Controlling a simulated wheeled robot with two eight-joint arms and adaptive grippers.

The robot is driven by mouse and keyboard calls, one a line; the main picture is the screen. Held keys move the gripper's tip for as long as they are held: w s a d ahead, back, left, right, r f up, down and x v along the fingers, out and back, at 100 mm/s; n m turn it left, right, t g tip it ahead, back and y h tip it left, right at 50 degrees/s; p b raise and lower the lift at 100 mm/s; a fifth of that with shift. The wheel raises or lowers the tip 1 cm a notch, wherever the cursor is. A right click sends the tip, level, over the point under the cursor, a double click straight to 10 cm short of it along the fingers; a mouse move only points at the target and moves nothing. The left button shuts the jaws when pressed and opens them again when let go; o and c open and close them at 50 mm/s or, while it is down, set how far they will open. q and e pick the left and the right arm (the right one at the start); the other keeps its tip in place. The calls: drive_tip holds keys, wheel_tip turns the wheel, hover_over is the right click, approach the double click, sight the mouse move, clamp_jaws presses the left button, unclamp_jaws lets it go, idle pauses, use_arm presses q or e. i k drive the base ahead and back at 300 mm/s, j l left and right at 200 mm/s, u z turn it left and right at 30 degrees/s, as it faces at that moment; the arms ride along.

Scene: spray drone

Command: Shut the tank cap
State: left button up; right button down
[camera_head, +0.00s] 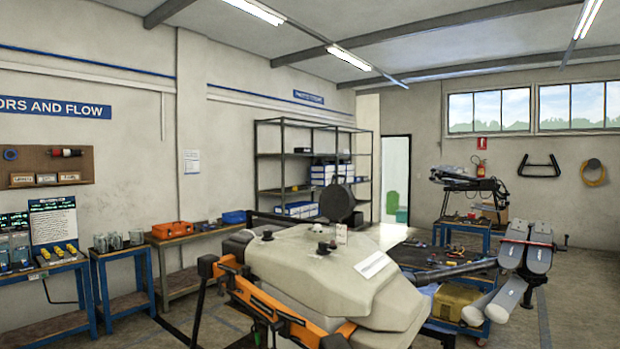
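The spray drone's cream tank (315,270) fills the lower middle of the head view. A large dark round cap (337,203) stands upright at the back of the tank top, so it appears open. The opening is hidden or too small to make out from this angle. Small dark fittings (267,235) sit on the tank top, and a white label (372,264) lies on its right side. Neither of my grippers shows in the head view.
An orange drone frame bar (262,300) runs along the tank's front left. Grey folded drone parts (525,255) stick out at the right. Workbenches (190,240) line the left wall, and a metal shelf (310,160) stands behind. A blue bench (470,225) stands at back right.

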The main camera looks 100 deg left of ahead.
sight(336, 202)
drive_tip(key=i+j+u, duration=0.2)
drive_tip(key=u, duration=0.2)
drive_tip(key=i+u, duration=0.45)
drive_tip(key=i+j+u, duration=0.1)
drive_tip(key=u, duration=0.3)
drive_tip(key=i+l+u, duration=0.15)
drive_tip(key=i+u, duration=0.3)
drive_tip(key=i+j+u, duration=0.2)
drive_tip(key=i+u, duration=1.1)
drive_tip(key=i+l+u, duration=0.3)
drive_tip(key=u, duration=0.15)
drive_tip(key=i, duration=0.1)
